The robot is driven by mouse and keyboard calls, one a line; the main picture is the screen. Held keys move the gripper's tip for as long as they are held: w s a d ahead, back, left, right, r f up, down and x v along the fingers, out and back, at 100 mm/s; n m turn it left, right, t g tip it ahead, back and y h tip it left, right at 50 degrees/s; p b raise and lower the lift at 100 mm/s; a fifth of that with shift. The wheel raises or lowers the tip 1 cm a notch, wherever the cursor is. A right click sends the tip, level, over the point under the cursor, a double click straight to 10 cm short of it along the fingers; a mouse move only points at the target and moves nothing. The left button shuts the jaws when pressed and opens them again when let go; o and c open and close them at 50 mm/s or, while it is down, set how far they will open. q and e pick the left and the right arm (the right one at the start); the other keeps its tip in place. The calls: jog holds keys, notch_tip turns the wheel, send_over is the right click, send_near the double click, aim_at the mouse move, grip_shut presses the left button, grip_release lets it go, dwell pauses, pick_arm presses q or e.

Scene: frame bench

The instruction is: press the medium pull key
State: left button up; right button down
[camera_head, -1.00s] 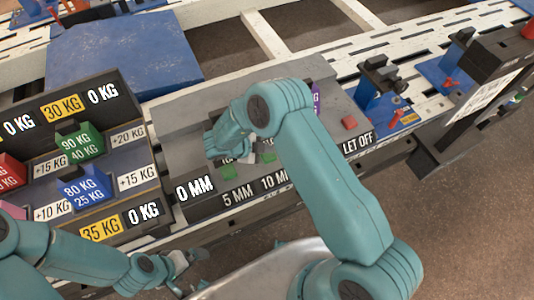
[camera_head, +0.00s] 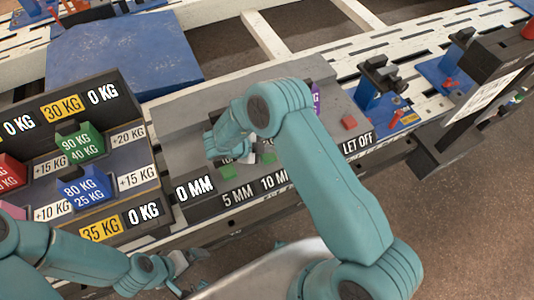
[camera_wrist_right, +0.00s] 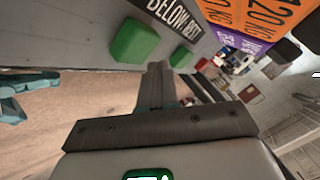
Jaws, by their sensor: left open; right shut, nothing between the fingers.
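The grey key panel (camera_head: 184,117) has a front strip labelled 0 MM, 5 MM and 10 MM, with LET OFF at the right end. Green keys show behind the strip, one (camera_head: 228,172) above 5 MM and another (camera_head: 268,158) to its right. No readable label says which key is the medium pull one. My right arm covers the panel's middle and hides its gripper's tips in the head view. In the right wrist view my right gripper (camera_wrist_right: 158,72) is shut and empty, near a green key (camera_wrist_right: 135,41) and a smaller green key (camera_wrist_right: 181,57). My left gripper (camera_head: 190,266) is open in front of the panel.
A red key (camera_head: 349,122) sits by LET OFF. A weight rack (camera_head: 100,83) with coloured kilogram blocks stands left. A blue plate (camera_head: 120,50) lies behind. Blue fixtures (camera_head: 385,100) and a dark sign stand (camera_head: 480,110) are right.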

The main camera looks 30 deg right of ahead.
aim_at(266, 156)
dwell(0.4)
jog(key=shift+f+b, duration=0.3)
jog(key=shift+f, duration=0.2)
jog(key=shift+f+b, duration=0.4)
jog(key=shift+f, duration=0.2)
dwell(0.5)
jog(key=shift+r+p, duration=0.85)
jog(key=shift+r, duration=0.25)
notch_tip(266, 156, up, 6)
jog(key=p, duration=0.4)
jog(key=shift+p, duration=0.4)
